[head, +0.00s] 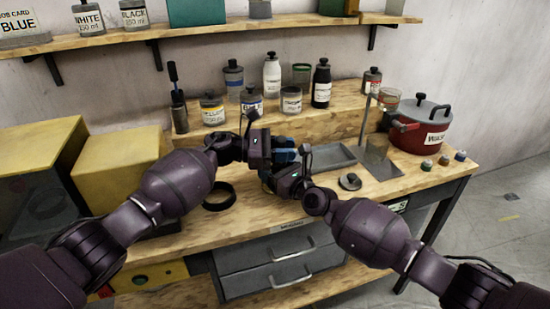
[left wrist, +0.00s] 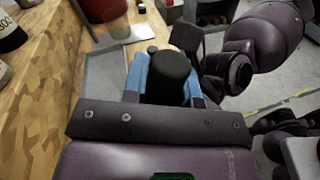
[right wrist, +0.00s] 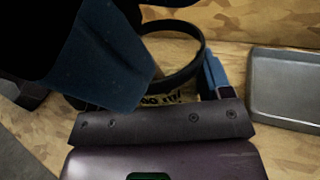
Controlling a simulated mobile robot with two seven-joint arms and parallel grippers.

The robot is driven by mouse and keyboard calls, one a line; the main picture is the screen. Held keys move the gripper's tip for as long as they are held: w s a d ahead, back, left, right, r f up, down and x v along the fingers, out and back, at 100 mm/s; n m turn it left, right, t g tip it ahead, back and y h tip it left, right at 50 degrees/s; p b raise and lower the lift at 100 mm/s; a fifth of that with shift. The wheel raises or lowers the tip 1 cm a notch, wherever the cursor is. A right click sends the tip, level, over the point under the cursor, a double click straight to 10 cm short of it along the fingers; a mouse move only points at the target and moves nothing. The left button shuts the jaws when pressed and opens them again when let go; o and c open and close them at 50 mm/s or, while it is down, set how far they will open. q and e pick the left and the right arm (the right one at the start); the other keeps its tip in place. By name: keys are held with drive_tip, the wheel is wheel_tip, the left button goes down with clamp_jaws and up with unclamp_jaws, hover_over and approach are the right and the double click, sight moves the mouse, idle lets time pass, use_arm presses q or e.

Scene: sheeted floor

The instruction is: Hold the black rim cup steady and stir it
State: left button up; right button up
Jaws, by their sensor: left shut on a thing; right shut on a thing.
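My left gripper (head: 276,150) and right gripper (head: 284,160) meet close together over the middle of the bench. The left wrist view shows the left gripper shut on a black, round-topped cylinder (left wrist: 172,75) between blue fingers. The right gripper is shut too; what it holds is mostly hidden, with yellow lettering (right wrist: 165,98) between its fingers. A black ring (head: 218,196) shows on the bench left of the grippers. A black rim (right wrist: 202,52) also shows in the right wrist view; I cannot tell whether it is that ring or a held cup's rim.
A grey tray (head: 336,156) lies right of the grippers, with a black lid-like disc (head: 350,181) in front. A red pot (head: 428,138) and a stand with a glass (head: 377,150) are further right. Several bottles and jars (head: 272,76) line the back. Yellow boxes (head: 120,165) are left.

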sight(283, 137)
use_arm(q)
drive_tip(key=r, duration=0.4)
drive_tip(key=s+r, duration=0.1)
drive_tip(key=r, duration=0.1)
drive_tip(key=shift+a+r, duration=0.35)
clamp_jaws()
drive_tip(key=shift+s+a+r, duration=0.15)
drive_tip(key=shift+s+r, duration=0.1)
drive_tip(key=shift+r, duration=0.6)
drive_tip(key=shift+s+a+r, duration=0.1)
drive_tip(key=shift+s+r, duration=0.1)
drive_tip(key=shift+r, duration=0.6)
drive_tip(key=shift+d+r, duration=0.1)
drive_tip(key=shift+s+d, duration=0.2)
wheel_tip(283, 137, up, 4)
